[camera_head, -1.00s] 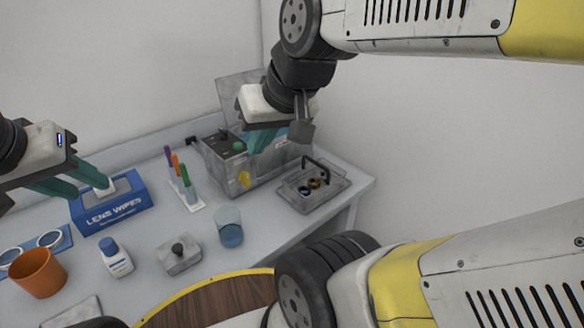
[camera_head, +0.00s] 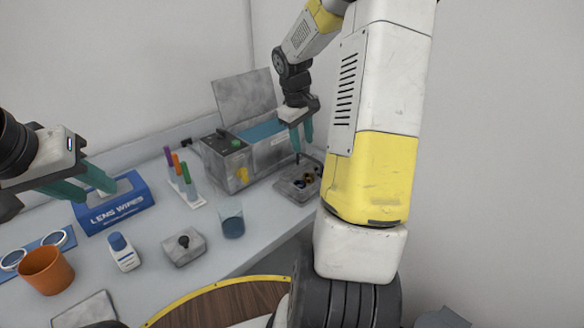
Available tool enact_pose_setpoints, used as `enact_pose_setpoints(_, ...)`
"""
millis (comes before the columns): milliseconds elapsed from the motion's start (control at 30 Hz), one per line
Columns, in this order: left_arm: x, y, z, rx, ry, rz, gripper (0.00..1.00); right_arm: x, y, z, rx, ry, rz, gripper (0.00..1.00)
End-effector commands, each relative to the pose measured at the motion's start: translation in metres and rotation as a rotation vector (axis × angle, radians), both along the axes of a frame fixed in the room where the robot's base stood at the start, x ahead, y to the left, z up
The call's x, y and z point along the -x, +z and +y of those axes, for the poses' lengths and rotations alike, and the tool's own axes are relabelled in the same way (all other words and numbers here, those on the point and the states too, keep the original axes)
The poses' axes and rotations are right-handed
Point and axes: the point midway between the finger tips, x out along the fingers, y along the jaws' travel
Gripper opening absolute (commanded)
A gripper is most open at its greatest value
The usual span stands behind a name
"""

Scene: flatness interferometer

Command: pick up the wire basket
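The wire basket (camera_head: 284,188) is a small grey tray-like holder with a dark upright handle and a few dark and brass-coloured round parts inside. It sits on the bench right of the grey bath. My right gripper (camera_head: 303,148) points down just above the handle, with its teal fingers apart and nothing seen between them. I cannot tell whether the fingers straddle the handle. My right arm hides the basket's right side. My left gripper (camera_head: 98,194) is open and empty at the left, in front of the lens wipes box.
The grey bath (camera_head: 229,170) stands left of the basket with its lid raised. A pen rack (camera_head: 197,200), blue glass (camera_head: 232,226), grey block with a knob (camera_head: 184,253), white bottle (camera_head: 124,254), orange cup (camera_head: 45,272) and lens wipes box (camera_head: 118,207) stand further left.

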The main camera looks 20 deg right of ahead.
Motion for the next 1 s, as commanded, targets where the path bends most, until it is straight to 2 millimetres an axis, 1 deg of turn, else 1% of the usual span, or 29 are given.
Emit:
enact_pose_setpoints(33, 0.000, 0.000, 0.000, 0.000, 0.000, 0.000, 0.36, -0.006, -0.015, -0.009, -0.002, 0.007, 0.020, 0.36)
enact_pose_setpoints(100, 0.000, 0.000, 0.000, 0.000, 0.000, 0.000, 0.36, -0.012, -0.027, -0.018, 0.000, 0.017, 0.034, 0.36)
enact_pose_setpoints(200, 0.000, 0.000, 0.000, 0.000, 0.000, 0.000, 0.36, -0.017, -0.038, -0.025, 0.000, 0.025, 0.044, 0.36)
enact_pose_setpoints(567, 0.000, 0.000, 0.000, 0.000, 0.000, 0.000, 0.36, -0.020, -0.076, -0.034, 0.000, 0.028, 0.049, 0.36)
enact_pose_setpoints(733, 0.000, 0.000, 0.000, 0.000, 0.000, 0.000, 0.36, -0.020, -0.102, -0.040, -0.001, 0.028, 0.050, 0.36)
enact_pose_setpoints(867, 0.000, 0.000, 0.000, 0.000, 0.000, 0.000, 0.36, -0.022, -0.114, -0.042, 0.000, 0.028, 0.047, 0.36)
enact_pose_setpoints(1000, 0.000, 0.000, 0.000, 0.000, 0.000, 0.000, 0.36, -0.022, -0.116, -0.043, 0.002, 0.028, 0.045, 0.36)
